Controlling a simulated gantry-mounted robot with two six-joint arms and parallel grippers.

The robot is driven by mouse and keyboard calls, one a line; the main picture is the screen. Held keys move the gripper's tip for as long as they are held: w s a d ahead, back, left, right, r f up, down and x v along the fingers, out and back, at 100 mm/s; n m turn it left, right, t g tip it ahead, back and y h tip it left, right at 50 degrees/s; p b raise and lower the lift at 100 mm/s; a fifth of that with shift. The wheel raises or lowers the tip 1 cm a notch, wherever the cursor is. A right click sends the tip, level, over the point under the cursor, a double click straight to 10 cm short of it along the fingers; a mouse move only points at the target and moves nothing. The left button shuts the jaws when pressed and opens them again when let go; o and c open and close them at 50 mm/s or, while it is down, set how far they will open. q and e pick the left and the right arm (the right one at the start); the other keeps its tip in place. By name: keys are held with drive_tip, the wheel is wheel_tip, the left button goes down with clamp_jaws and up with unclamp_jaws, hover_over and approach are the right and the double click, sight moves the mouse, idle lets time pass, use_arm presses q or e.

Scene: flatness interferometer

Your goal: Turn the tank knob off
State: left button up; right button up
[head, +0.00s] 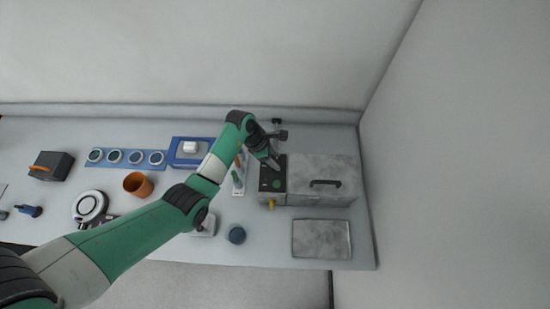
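The tank (335,170) is a grey metal box with a dark handle on its lid, at the right of the bench. A dark panel (281,186) adjoins its left side and carries a round green spot (264,184). A small yellow piece (271,204) sticks out at the panel's front; I cannot tell which part is the knob. My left gripper (274,164) points down over the back of the panel. It is small and dark here, so its opening and any contact are unclear. My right gripper is out of view.
A grey tray (321,238) lies in front of the tank. A dark blue round piece (237,235) stands left of it. An orange cup (138,184), a blue strip with several discs (126,158) and a blue box (190,160) are further left. My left arm crosses the bench.

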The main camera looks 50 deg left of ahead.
use_arm(q)
clamp_jaws()
drive_tip(key=shift+m, duration=0.6)
drive_tip(key=shift+h, duration=0.3)
drive_tip(key=o, duration=0.6)
unclamp_jaws()
drive_tip(key=shift+o, duration=0.2)
drive_tip(key=p+v, duration=0.2)
drive_tip(key=v, duration=0.9)
drive_tip(key=shift+r, duration=0.4)
drive_tip(key=shift+w, duration=0.1)
